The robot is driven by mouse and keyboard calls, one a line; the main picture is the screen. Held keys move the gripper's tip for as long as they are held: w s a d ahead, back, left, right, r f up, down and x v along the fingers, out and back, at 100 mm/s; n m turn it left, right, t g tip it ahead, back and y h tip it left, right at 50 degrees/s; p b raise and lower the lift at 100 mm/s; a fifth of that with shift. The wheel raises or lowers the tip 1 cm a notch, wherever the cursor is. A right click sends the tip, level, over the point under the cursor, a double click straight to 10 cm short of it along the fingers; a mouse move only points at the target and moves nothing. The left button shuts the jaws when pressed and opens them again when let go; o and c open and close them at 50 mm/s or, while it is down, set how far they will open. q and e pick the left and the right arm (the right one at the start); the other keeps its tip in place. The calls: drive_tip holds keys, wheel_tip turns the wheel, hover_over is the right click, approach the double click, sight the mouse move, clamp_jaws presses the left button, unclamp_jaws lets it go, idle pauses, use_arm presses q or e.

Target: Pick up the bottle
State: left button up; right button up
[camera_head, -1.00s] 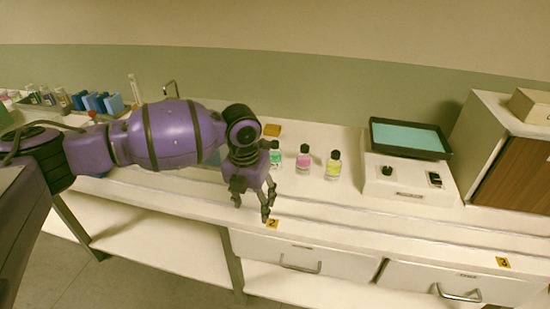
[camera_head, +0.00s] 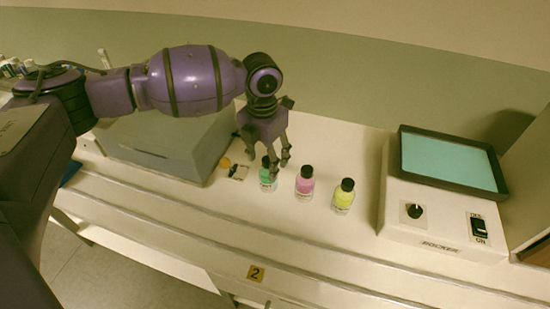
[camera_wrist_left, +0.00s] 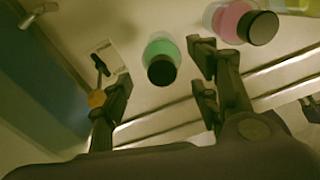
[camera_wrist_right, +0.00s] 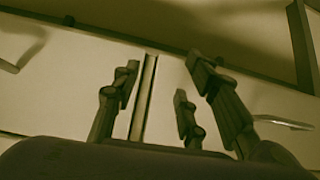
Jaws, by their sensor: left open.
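Three small black-capped bottles stand upright in a row on the white bench: a green bottle (camera_head: 266,180), a pink bottle (camera_head: 304,186) and a yellow bottle (camera_head: 343,199). My left gripper (camera_head: 267,172) is open over the green bottle and partly covers it in the head view. In the left wrist view the green bottle (camera_wrist_left: 161,58) lies between the spread fingers of my left gripper (camera_wrist_left: 160,95), with no clear contact. The pink bottle (camera_wrist_left: 240,22) is just outside the right-hand fingers there. My right gripper (camera_wrist_right: 155,95) shows only in its wrist view, fingers apart and empty.
A grey box (camera_head: 175,145) stands left of the bottles. A white rocker machine (camera_head: 440,225) with a dark-rimmed teal tray (camera_head: 450,162) stands to the right. A small orange item (camera_head: 225,164) lies beside the green bottle. Bench in front of the bottles is clear.

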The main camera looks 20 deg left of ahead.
sight(267, 174)
use_arm(q)
drive_tip(key=shift+s+f, duration=0.2)
drive_tip(key=shift+f, duration=1.05)
drive_tip(key=f, duration=0.2)
drive_tip(key=w+f, duration=0.1)
drive_tip(key=f, duration=0.1)
drive_tip(key=shift+d+f, duration=0.1)
drive_tip(key=shift+f, duration=0.1)
drive_tip(key=shift+w+f, duration=0.1)
drive_tip(key=shift+f, duration=0.2)
drive_tip(key=c, duration=1.4)
drive_tip(key=shift+o, duration=0.2)
use_arm(e)
drive_tip(key=s, duration=0.2)
drive_tip(key=shift+s+d+f, duration=0.2)
drive_tip(key=shift+s+f, duration=0.15)
drive_tip(key=shift+f, duration=0.05)
use_arm(q)
drive_tip(key=shift+r, duration=0.1)
